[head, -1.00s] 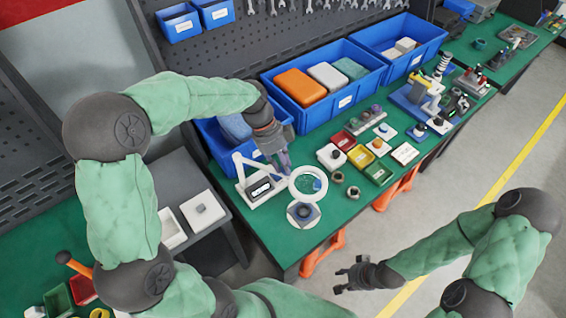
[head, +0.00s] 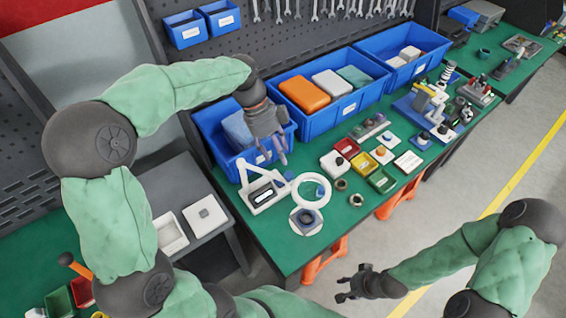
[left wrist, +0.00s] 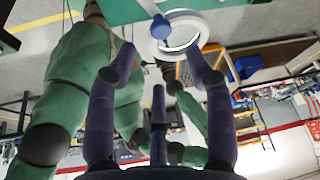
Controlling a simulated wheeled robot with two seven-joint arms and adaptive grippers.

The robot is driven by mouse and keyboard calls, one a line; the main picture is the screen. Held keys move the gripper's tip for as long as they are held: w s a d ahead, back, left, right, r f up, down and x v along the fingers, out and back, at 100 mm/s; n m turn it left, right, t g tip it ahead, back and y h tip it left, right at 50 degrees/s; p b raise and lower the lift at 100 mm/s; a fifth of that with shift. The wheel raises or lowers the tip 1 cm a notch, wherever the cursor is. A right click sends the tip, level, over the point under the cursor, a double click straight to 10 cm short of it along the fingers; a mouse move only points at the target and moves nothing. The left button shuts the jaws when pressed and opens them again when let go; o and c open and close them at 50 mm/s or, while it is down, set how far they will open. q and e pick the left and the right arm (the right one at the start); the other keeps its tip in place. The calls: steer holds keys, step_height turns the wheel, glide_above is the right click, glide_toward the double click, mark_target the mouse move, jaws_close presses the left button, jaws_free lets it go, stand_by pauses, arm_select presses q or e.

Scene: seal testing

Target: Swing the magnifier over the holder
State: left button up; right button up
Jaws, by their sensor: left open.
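The magnifier is a white ring (head: 311,190) on a white arm with a base (head: 263,192) on the green table. The round holder (head: 306,222), pale with a dark centre, lies just in front of the ring; in the picture the ring borders its back edge. My left gripper (head: 272,157) is open and empty, fingers down, behind and above the magnifier arm. In the left wrist view its spread fingers (left wrist: 160,78) show, with the ring (left wrist: 180,35) beyond them. My right gripper (head: 347,287) is empty and seems open, off the table's front.
Blue bins (head: 337,107) line the back of the table. Small red, yellow and green trays (head: 381,181) and two metal rings (head: 355,200) sit right of the magnifier. A grey side table (head: 187,180) stands left.

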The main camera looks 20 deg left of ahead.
arm_select(q)
steer(key=shift+v, duration=2)
